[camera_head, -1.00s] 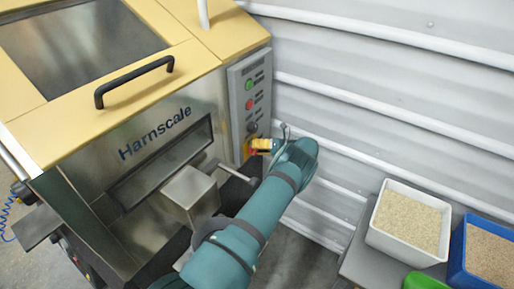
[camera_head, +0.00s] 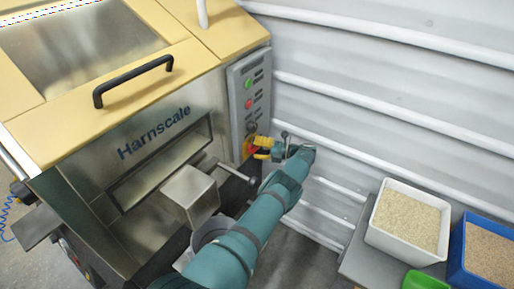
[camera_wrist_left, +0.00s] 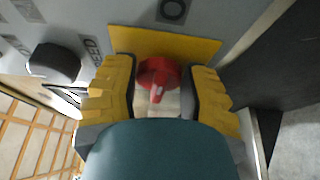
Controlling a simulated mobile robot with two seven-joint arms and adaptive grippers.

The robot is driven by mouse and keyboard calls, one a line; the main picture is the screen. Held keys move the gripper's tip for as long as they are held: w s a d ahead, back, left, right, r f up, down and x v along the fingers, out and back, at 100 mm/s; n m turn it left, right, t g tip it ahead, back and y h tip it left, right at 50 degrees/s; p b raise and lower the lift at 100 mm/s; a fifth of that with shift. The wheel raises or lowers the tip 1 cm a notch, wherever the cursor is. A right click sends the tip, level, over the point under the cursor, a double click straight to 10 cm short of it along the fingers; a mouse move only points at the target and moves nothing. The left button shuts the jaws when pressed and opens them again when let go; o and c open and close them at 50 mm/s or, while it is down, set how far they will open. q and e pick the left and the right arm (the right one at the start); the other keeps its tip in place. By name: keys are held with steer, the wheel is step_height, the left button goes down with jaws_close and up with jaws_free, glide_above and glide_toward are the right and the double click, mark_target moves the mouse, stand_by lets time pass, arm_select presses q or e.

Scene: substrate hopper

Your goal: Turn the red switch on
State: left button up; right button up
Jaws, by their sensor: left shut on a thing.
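The red switch (camera_wrist_left: 158,76) is a round rotary knob with a raised grip on a yellow plate (camera_wrist_left: 205,46). In the wrist view it sits between the yellow finger pads of my left gripper (camera_wrist_left: 157,92), which is shut on it. In the head view the yellow fingertips (camera_head: 261,148) reach the lower end of the grey control panel (camera_head: 239,90), and only a little red of the switch (camera_head: 252,150) shows beside them. I cannot tell from the knob whether it is on or off. My right gripper is not in view.
Above the switch the panel has a green button (camera_head: 249,85), a red button (camera_head: 249,104) and a black knob (camera_head: 251,126). A corrugated wall (camera_head: 390,100) stands close right. A white bin (camera_head: 374,232) and a blue bin (camera_head: 458,262) are at lower right.

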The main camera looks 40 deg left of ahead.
arm_select(q)
steer(key=shift+s+a, duration=0.1)
steer(key=o, duration=1.2)
steer(key=shift+c, duration=0.2)
